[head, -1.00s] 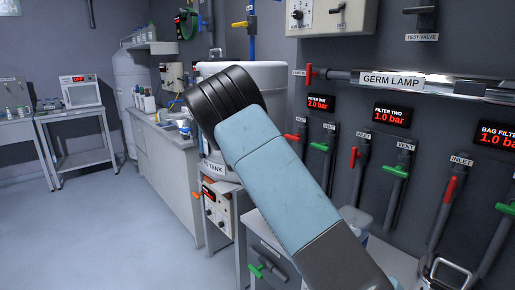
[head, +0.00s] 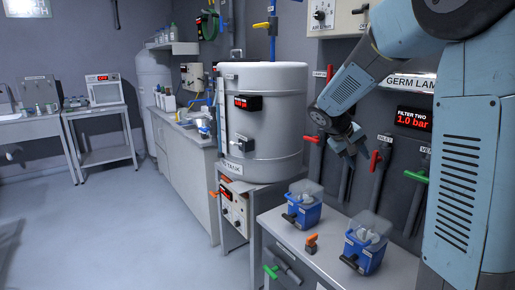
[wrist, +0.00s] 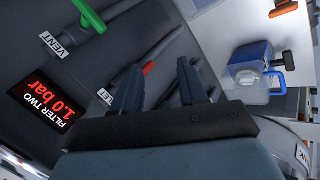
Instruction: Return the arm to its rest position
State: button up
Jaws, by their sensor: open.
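My arm (head: 467,170) shows large at the right of the head view, bent at a joint near the top edge. Its forearm slopes down and left to my gripper (head: 352,152), which hangs in front of the wall pipes, right of the white tank. In the wrist view my gripper (wrist: 157,80) has its two dark fingers apart with nothing between them. A red-handled inlet valve (wrist: 149,68) shows behind the fingers. The wall behind my arm is partly hidden.
The white tank (head: 275,115) stands on a stand left of my gripper. Two blue containers with clear tops (head: 302,208) (head: 366,245) stand on the bench (head: 300,240) below it. The germ lamp (head: 408,82) is on the wall behind. Floor (head: 110,225) at left is clear.

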jog(key=s+a+r+t+y, duration=0.1)
jog(key=s+a+y, duration=0.1)
jog(key=s, duration=0.7)
jog(key=s+a+r+m+t+y, duration=0.1)
jog(key=s+a+y, duration=0.1)
jog(key=s, duration=0.8)
jog(key=s+a+r+t+y, duration=0.1)
jog(key=s+a+r+y, duration=0.1)
jog(key=s, duration=0.8)
jog(key=shift+s+a+y, duration=0.2)
jog(key=shift+a+y, duration=0.25)
jog(key=shift+y, duration=0.25)
jog(key=shift+s, duration=0.15)
